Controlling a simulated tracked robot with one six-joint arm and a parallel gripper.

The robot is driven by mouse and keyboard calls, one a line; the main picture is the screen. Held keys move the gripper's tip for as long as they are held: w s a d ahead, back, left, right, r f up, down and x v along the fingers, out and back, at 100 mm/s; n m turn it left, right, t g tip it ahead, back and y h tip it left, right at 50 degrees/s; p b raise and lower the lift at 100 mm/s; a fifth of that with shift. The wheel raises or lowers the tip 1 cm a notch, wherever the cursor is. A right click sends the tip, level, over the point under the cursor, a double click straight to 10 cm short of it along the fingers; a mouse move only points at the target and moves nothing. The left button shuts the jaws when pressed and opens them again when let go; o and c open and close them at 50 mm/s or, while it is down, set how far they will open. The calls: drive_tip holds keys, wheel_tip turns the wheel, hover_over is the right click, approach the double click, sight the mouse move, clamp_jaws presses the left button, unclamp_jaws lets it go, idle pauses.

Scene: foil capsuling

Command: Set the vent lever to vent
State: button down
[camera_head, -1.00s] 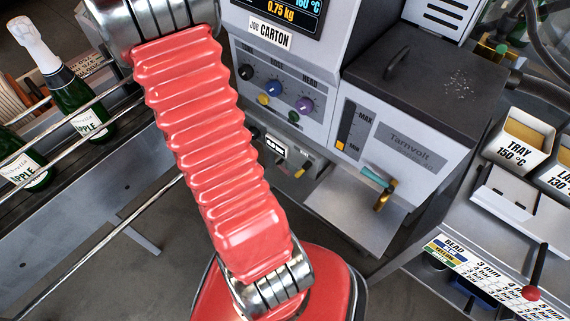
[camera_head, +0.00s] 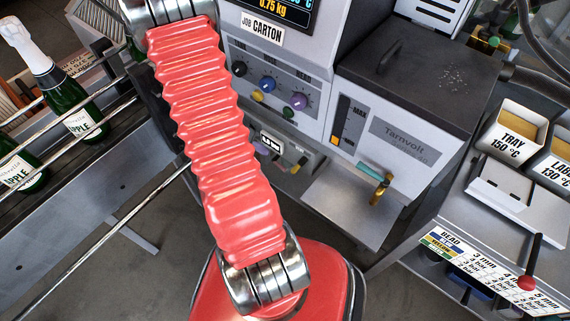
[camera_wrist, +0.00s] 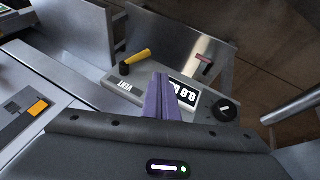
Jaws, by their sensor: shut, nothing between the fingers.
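The vent lever (camera_wrist: 137,57) is a short yellow handle on a black pivot. It lies beside the upside-down VENT label (camera_wrist: 125,87) and points up and right in the wrist view. It also shows small in the head view, as a yellow tip (camera_head: 302,162) below the machine's front panel. My gripper (camera_wrist: 161,78) has purple fingers, shut and empty. Its tips are just right of and below the lever in the wrist view, and appear apart from it. In the head view the gripper is mostly hidden behind my red arm.
A pressure readout (camera_wrist: 184,90) and a black knob (camera_wrist: 225,110) are close on the right of my fingers. A red-handled part (camera_wrist: 204,62) lies beyond. Panel knobs (camera_head: 267,84) are above, and a metal shelf (camera_head: 345,212) is right of the lever.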

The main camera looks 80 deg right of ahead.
sight(298, 166)
drive_tip(key=s+d+f, duration=0.2)
drive_tip(key=s+f, duration=0.5)
drive_tip(key=f, duration=0.1)
drive_tip(key=shift+s+f, duration=0.3)
drive_tip(key=shift+s, duration=0.05)
